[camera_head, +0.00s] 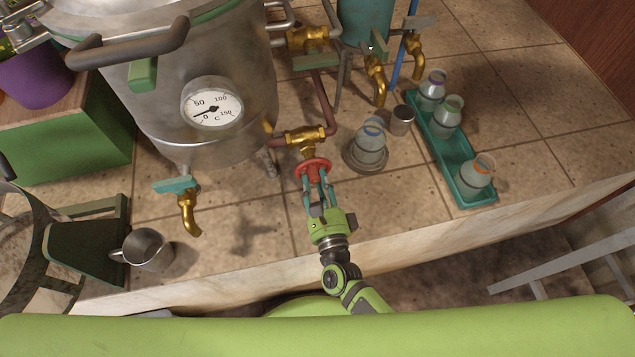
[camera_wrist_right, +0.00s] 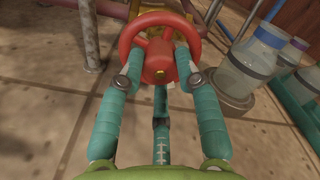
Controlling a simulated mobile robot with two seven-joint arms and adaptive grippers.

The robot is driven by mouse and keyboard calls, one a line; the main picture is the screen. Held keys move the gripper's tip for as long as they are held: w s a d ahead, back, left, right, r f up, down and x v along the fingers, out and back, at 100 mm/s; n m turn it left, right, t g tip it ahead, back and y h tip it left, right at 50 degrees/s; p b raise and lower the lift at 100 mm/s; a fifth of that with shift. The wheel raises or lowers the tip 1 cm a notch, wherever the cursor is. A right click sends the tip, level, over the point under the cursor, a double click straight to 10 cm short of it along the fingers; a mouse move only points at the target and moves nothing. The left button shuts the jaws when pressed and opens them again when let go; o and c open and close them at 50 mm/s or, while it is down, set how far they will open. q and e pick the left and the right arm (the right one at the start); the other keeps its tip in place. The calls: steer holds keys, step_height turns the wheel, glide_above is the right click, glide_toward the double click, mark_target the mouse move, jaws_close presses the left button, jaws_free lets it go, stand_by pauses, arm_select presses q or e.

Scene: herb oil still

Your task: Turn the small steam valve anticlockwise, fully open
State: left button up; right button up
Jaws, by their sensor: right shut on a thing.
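The small steam valve has a red handwheel (camera_head: 313,167) on a brass body (camera_head: 305,138), joined to a copper pipe beside the steel still (camera_head: 215,75). My right gripper (camera_head: 317,183) is shut on the handwheel from the front. In the right wrist view the handwheel (camera_wrist_right: 160,50) fills the upper middle, with the teal fingers (camera_wrist_right: 157,80) on either side of its red hub and touching it. Part of the wheel's lower rim is hidden by the fingers. My left gripper is not in view.
A teal tray (camera_head: 462,165) holds several bottles. A brass tap (camera_head: 187,212) and a metal mug (camera_head: 147,249) are at left. The tiled counter front is mostly free.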

steer(key=shift+w+a+r+n, duration=0.1)
steer(key=shift+a+r+n, duration=0.1)
steer(key=shift+r+n, duration=0.1)
steer(key=o, duration=1.2)
steer(key=shift+c, duration=0.2)
steer(key=shift+f, duration=0.1)
steer(key=shift+d, duration=0.1)
steer(key=shift+s+f, duration=0.1)
steer(key=shift+s, duration=0.15)
steer(key=s, duration=0.3)
steer(key=s+d, duration=0.1)
steer(key=s, duration=0.3)
steer(key=s+d, duration=0.1)
steer(key=s, duration=0.3)
steer(key=shift+s+d, duration=0.1)
steer(key=shift+s, duration=0.1)
